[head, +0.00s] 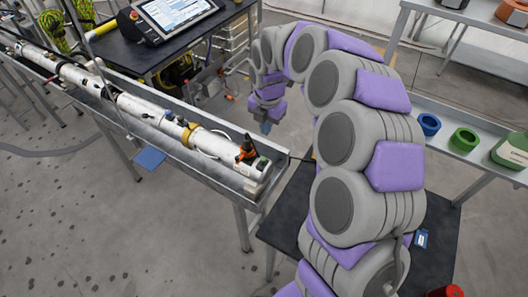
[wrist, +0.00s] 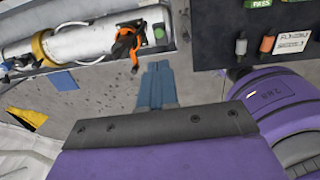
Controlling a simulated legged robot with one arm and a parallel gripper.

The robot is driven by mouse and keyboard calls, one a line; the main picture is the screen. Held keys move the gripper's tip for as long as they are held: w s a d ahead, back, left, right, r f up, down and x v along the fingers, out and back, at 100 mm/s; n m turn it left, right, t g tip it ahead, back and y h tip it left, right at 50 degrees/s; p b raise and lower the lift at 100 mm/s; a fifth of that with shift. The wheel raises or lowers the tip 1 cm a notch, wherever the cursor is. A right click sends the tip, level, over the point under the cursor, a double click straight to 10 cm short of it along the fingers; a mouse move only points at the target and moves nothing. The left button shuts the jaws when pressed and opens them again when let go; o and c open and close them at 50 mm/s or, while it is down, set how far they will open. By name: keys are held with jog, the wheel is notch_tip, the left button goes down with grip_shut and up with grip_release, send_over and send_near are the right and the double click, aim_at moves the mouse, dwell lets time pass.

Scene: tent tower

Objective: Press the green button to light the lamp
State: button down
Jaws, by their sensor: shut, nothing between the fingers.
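A small green round spot, which may be the green button, sits at the right end of the white tube (wrist: 85,45) in the wrist view (wrist: 159,33). In the head view a small green patch (head: 262,161) shows at the near end of the white tube (head: 140,107). I cannot pick out the lamp for certain. My gripper (wrist: 158,84) has its blue fingers shut and empty, pointing toward that tube end and apart from it. In the head view my gripper (head: 266,127) hangs right of the tube, its tips small.
The tube lies in a long metal trough (head: 215,175). An orange and black clamp-like part (head: 246,149) stands on its near end. A dark panel (wrist: 215,30) with small coloured parts is at upper right. A shelf at right holds blue (head: 429,125) and green (head: 464,139) rings.

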aim_at(263, 158)
jog(key=shift+f, duration=0.1)
jog(key=f, duration=0.9)
jog(key=f+b, duration=0.1)
jog(key=f, duration=0.4)
jog(key=shift+w+a, duration=0.4)
